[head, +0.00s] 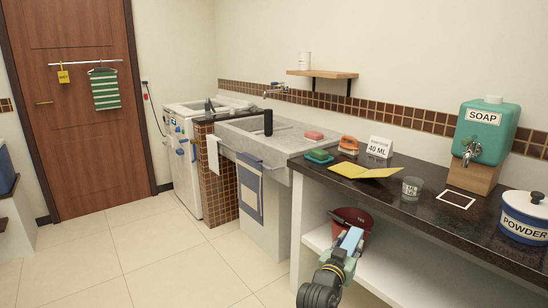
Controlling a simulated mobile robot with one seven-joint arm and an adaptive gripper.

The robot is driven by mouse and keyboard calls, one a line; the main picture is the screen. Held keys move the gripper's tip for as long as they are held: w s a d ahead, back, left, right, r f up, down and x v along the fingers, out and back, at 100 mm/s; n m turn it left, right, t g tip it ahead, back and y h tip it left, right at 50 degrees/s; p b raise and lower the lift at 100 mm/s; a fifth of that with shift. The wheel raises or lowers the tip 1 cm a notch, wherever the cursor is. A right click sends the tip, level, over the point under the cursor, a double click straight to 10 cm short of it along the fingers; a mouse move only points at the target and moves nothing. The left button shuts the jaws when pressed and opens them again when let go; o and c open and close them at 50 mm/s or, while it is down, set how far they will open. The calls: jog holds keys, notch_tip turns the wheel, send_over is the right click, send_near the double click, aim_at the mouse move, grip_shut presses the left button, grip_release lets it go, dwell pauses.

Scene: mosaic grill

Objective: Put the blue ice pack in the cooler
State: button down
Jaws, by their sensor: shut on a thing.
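My gripper (346,251) is in the lower middle of the head view, in front of the counter's open shelf. It is shut on a flat, light blue block, the blue ice pack (352,237), which points up and away from my arm. The gripper's jaws hide part of the pack. A dark blue box with a paler top, which looks like the cooler (5,172), is cut off by the left edge.
A red bucket (362,216) stands on the white shelf (385,268) just behind the pack. The dark countertop (432,225) above holds a glass, a yellow cloth, a soap dispenser and a powder tin. The tiled floor (150,262) to the left is clear.

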jog(key=s+a+f+n+t+y, duration=0.1)
jog(key=a+f+n+y, duration=0.15)
jog(key=a+f, duration=0.55)
jog(key=a+f+n+t+y, duration=0.1)
jog(key=a+f+n+y, duration=0.15)
jog(key=f, duration=0.95)
jog(key=s+a+f+y, duration=0.2)
jog(key=s+a+f, duration=0.3)
jog(key=f, duration=0.3)
jog(key=s+a+f+n+y+b, duration=0.1)
jog(key=s+a+f+y, duration=0.1)
jog(key=s+a+f, duration=0.3)
notch_tip(320, 180, down, 3)
jog(key=shift+s+a+t, duration=0.15)
jog(key=shift+a+t, duration=0.15)
jog(key=shift+a, duration=0.5)
